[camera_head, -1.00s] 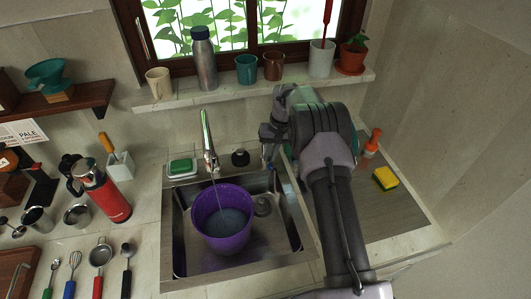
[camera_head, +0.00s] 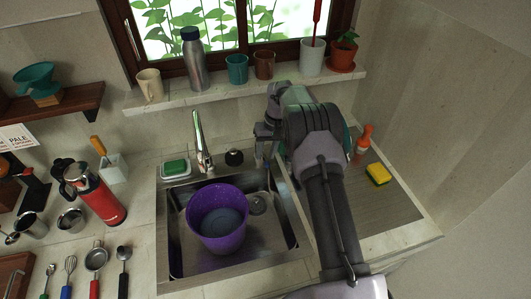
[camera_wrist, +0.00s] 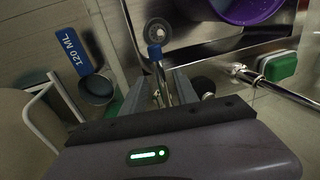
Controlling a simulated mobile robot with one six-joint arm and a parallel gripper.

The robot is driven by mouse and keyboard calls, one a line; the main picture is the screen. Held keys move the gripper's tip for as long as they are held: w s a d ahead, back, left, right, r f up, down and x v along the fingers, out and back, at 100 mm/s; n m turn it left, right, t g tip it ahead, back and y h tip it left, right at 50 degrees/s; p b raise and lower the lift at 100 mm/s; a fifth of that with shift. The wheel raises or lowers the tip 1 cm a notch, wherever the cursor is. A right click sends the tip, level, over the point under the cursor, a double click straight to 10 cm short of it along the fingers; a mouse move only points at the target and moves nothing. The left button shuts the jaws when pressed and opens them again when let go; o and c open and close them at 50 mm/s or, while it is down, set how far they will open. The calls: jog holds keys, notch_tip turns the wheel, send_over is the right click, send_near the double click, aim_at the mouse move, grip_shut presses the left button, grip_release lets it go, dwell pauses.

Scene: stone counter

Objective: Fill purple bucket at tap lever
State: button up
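The purple bucket (camera_head: 217,240) stands upright in the sink under the tap (camera_head: 202,145), with grey-blue water inside. No stream shows from the spout now. The bucket's rim (camera_wrist: 245,15) and the tap (camera_wrist: 270,85) also show in the wrist view. A metal lever with a blue tip (camera_wrist: 155,52) stands between the fingers of my gripper (camera_wrist: 162,82). The fingers look apart, with gaps beside the lever; contact is not clear.
The sink (camera_head: 265,235) has free room right of the bucket. A green soap dish (camera_head: 175,168) and a black knob (camera_head: 234,157) are behind it. A blue-handled cup (camera_wrist: 95,88) is beside my gripper. A sponge (camera_head: 378,174) and an orange bottle (camera_head: 364,140) are at right.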

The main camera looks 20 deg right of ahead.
jog(key=d+r+p, duration=0.3)
jog(key=r, duration=1.4)
jog(key=shift+d+p, duration=0.15)
jog(key=shift+p, duration=0.2)
